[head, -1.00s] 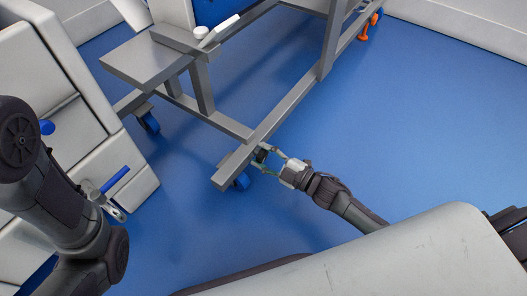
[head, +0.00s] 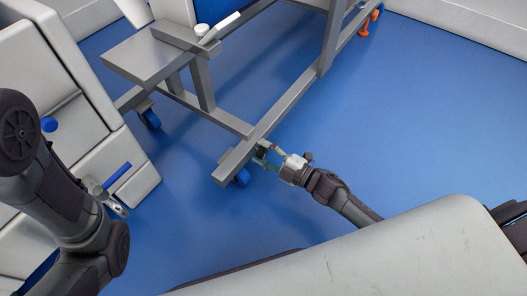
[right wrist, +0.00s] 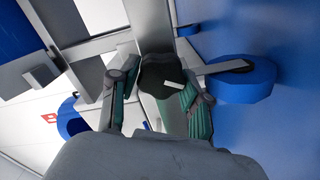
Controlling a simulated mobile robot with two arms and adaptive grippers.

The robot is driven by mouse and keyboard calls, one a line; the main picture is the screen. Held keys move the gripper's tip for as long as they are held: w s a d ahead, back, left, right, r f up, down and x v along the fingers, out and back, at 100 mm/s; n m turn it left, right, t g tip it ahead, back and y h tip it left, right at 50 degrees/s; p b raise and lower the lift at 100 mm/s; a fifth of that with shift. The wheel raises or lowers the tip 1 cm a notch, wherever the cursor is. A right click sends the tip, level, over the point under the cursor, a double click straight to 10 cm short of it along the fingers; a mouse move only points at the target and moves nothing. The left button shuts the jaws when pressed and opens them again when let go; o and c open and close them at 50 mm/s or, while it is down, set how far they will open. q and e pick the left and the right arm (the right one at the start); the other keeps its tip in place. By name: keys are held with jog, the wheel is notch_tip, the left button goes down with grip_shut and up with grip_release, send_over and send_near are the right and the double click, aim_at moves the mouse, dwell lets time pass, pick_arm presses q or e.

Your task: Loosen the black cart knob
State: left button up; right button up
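The black cart knob (right wrist: 162,75), with a white mark on its face, sits at the low end of the grey cart frame (head: 235,160). In the head view the knob (head: 262,152) is small and partly hidden by my fingers. My right gripper (head: 267,156) reaches it from the right.
A blue caster (right wrist: 235,80) is close beside the knob. White cabinets (head: 65,110) with blue handles stand at the left. The cart has a grey shelf (head: 148,58) and an orange caster part (head: 368,25) at its far end. Blue floor at the right is clear.

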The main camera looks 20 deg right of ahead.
jog(key=o, duration=0.4)
jog(key=v, duration=1.2)
